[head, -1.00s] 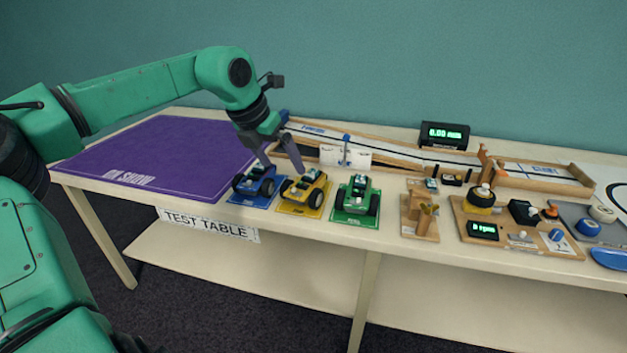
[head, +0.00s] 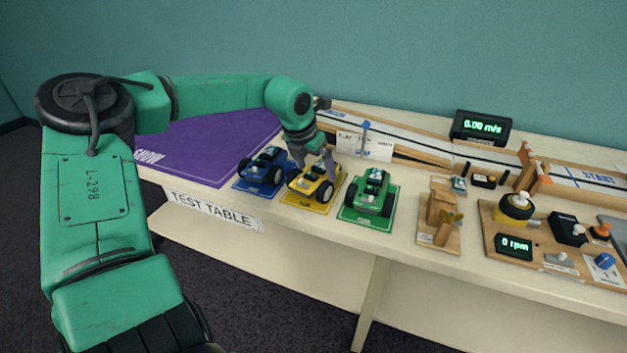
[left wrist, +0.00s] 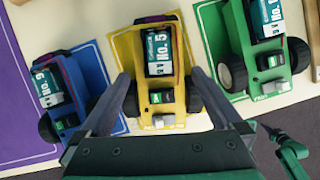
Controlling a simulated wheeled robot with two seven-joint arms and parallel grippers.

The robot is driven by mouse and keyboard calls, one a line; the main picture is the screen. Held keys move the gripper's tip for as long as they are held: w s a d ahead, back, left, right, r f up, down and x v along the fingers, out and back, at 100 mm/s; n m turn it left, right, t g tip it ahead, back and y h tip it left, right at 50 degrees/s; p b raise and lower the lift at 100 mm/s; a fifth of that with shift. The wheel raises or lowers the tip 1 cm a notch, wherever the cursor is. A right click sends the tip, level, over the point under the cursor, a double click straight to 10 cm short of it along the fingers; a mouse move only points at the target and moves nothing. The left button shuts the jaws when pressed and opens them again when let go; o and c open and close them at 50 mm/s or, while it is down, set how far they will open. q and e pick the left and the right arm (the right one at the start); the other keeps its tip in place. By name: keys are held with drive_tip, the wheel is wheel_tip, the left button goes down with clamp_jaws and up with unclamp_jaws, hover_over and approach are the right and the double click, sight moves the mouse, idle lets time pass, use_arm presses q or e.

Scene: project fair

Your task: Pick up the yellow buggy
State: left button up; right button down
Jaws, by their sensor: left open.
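The yellow buggy (head: 312,184) sits on its yellow mat (head: 291,200) between the blue and green buggies. It also shows in the left wrist view (left wrist: 182,60), marked No. 5, with dark wheels. My left gripper (head: 316,165) is open and points down at the yellow buggy from above and behind. In the left wrist view the left gripper's fingers (left wrist: 160,95) stand apart, one on each side of the buggy's body. Nothing is held. I cannot tell how far the fingertips reach down beside the body.
The blue buggy (head: 264,168) is close on the left and the green buggy (head: 371,192) close on the right. A purple mat (head: 215,140) lies at the left. A wooden track (head: 430,145) runs behind, with a wooden stand (head: 438,220) to the right.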

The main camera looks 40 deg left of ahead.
sight(317, 170)
use_arm(q)
drive_tip(key=shift+x, duration=0.75)
drive_tip(key=shift+w+f, duration=0.15)
drive_tip(key=shift+w, duration=0.05)
drive_tip(key=shift+s, duration=0.1)
drive_tip(key=c, duration=1)
use_arm(e)
drive_tip(key=shift+w, duration=0.3)
